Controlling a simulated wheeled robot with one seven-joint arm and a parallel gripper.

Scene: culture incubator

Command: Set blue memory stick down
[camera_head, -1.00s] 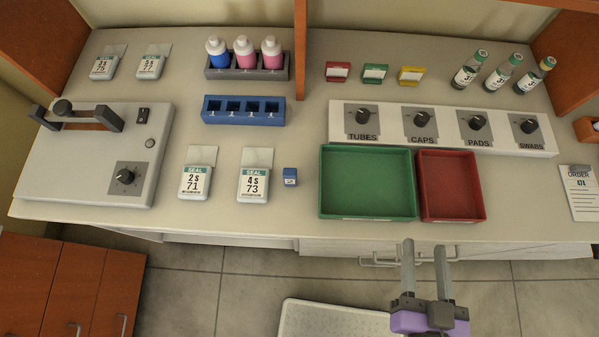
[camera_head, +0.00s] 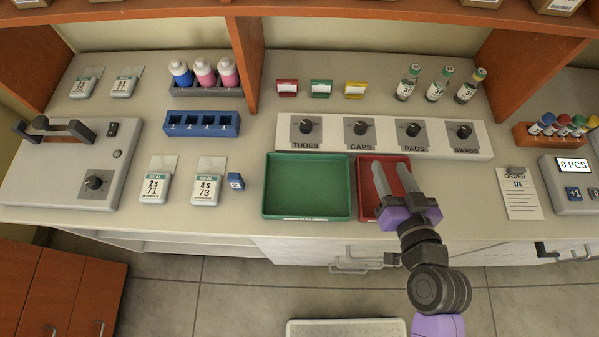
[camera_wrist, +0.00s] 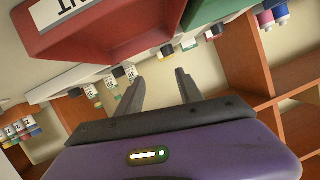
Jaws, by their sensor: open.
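The blue memory stick (camera_head: 236,182) looks to be the small blue block with a white label on the counter, right of the seal pouch marked 73 (camera_head: 207,183). It stands apart from my gripper. My gripper (camera_head: 389,163) is open and empty in the head view, with its two fingers over the red tray (camera_head: 366,205), well right of the stick. In the wrist view the two fingers (camera_wrist: 160,82) are spread with nothing between them. The memory stick does not show in the wrist view.
A green tray (camera_head: 270,213) lies between the stick and the red tray. A knob panel (camera_head: 385,136) stands behind the trays. A blue slotted rack (camera_head: 202,124) is behind the pouches. The counter between rack and stick is clear.

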